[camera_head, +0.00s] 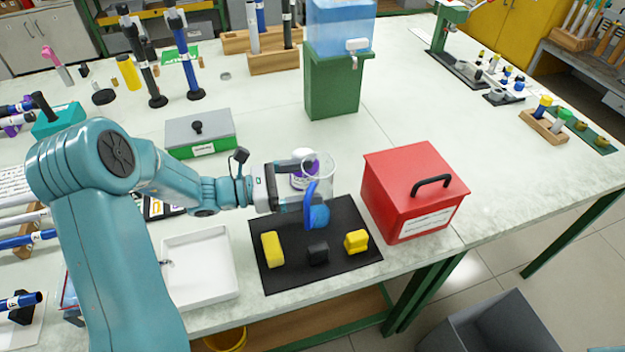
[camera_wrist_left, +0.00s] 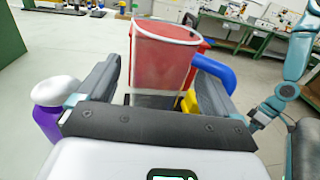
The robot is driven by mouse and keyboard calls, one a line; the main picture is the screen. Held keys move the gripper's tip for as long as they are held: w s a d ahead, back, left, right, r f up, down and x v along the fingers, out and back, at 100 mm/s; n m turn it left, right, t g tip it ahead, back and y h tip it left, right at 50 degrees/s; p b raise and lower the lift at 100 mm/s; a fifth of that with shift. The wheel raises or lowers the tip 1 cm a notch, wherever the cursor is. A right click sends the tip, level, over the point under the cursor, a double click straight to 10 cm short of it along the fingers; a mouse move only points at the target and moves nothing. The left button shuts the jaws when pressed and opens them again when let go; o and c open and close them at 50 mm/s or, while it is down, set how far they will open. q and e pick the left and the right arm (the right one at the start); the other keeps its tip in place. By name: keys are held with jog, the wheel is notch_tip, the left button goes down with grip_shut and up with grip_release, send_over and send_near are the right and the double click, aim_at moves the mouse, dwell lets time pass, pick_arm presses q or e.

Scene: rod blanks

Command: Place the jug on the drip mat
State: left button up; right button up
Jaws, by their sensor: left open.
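The clear jug (camera_head: 326,172) with a blue handle (camera_head: 310,198) stands at the far side of a black mat (camera_head: 285,281), which I take for the drip mat. I cannot tell whether its base is on the mat or on the bench. My left gripper (camera_head: 303,182) reaches in from the left and is open, with its fingers on either side of the jug. In the left wrist view the jug (camera_wrist_left: 163,50) is between the open fingers, its handle (camera_wrist_left: 217,72) by the right finger. Any contact is unclear. My right gripper is not visible.
A purple-and-white bottle (camera_wrist_left: 47,112) is beside the gripper.

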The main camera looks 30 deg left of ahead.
pick_arm(q)
jog(key=v, duration=1)
jog(key=shift+b, duration=0.35)
